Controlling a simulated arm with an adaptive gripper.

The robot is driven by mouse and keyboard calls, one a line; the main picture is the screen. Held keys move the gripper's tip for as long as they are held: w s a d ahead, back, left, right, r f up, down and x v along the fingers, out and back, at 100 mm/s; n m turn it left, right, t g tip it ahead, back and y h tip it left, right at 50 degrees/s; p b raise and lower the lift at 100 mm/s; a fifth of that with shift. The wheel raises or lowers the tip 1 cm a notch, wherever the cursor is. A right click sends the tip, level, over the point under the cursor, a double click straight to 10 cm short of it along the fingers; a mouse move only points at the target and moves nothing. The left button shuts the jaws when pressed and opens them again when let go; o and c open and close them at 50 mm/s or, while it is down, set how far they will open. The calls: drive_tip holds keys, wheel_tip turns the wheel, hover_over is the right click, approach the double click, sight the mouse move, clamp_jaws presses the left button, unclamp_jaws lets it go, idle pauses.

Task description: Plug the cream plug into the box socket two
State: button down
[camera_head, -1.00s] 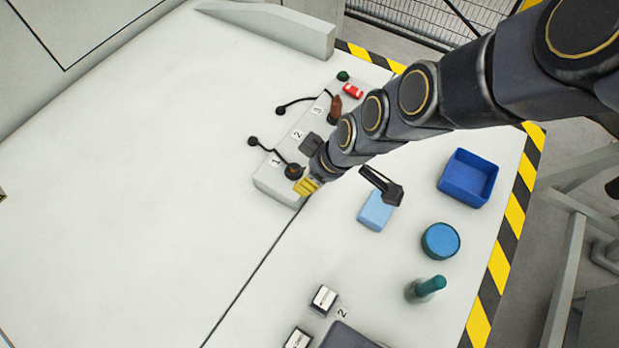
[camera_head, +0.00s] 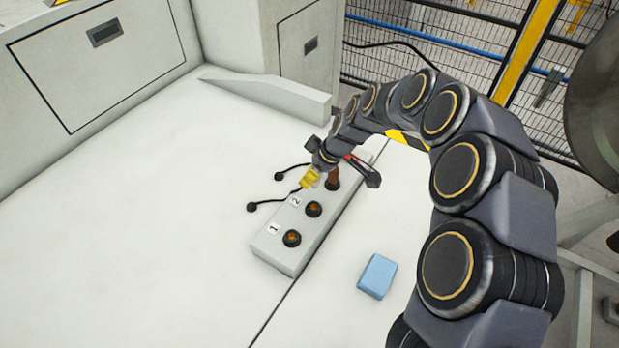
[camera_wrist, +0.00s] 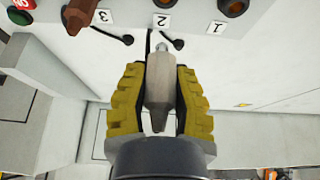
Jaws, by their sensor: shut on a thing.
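My gripper (camera_head: 311,178) is shut on the cream plug (camera_wrist: 160,82), which shows between the yellow fingers in the wrist view with its metal tip pointing away from the gripper. In the head view the gripper is above the grey box (camera_head: 278,254), near its far part, and hides most of the plug. Socket two (camera_head: 313,209) is empty, with an orange-brown inside and a dark rim. The plug is apart from it. Socket one (camera_head: 291,238) is also empty. A brown plug (camera_head: 333,181) stands upright at position three. A black cable runs from near the gripper to the table.
A light blue block (camera_head: 377,276) lies right of the box. A pale raised ledge (camera_head: 270,94) stands behind it. A second black cable end (camera_head: 278,176) lies left of the box. The white table on the left is clear.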

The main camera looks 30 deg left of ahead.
sight(308, 203)
idle(0.3)
drive_tip(key=shift+f, duration=2.9)
drive_tip(key=shift+f, duration=1.3)
drive_tip(key=c, duration=0.9)
unclamp_jaws()
drive_tip(key=shift+c, duration=0.2)
drive_tip(key=v, duration=1.2)
